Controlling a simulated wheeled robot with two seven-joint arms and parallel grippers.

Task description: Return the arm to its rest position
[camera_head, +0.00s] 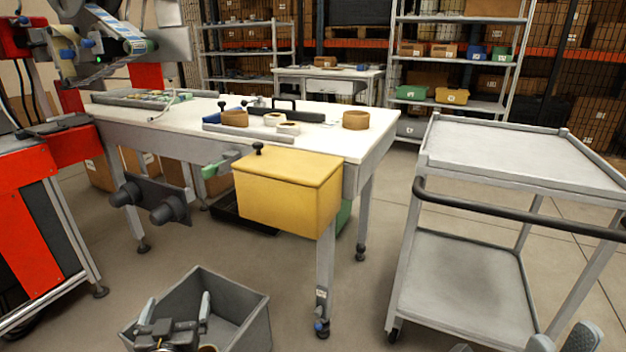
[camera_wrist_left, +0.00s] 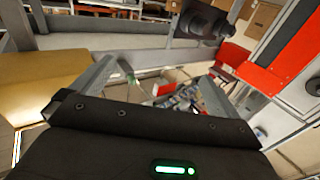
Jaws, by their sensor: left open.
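My left gripper (camera_head: 178,306) is low at the bottom of the head view, over the near left part of a grey open bin (camera_head: 243,298). Its two fingers stand apart. In the left wrist view the fingers of my left gripper (camera_wrist_left: 158,72) are spread with nothing between them. My right gripper (camera_head: 562,337) shows only as fingertips at the bottom right edge, apart from each other, with nothing seen between them. A small brown round edge (camera_head: 208,348) shows beside the left gripper, mostly cut off.
A white workbench (camera_head: 330,135) carries brown tape reels (camera_head: 356,120), paler reels (camera_head: 288,128) and a blue tray. A yellow box (camera_head: 285,190) hangs at its front. A grey cart (camera_head: 520,160) stands right, a red-and-grey machine (camera_head: 25,170) left. Open floor lies between bench and cart.

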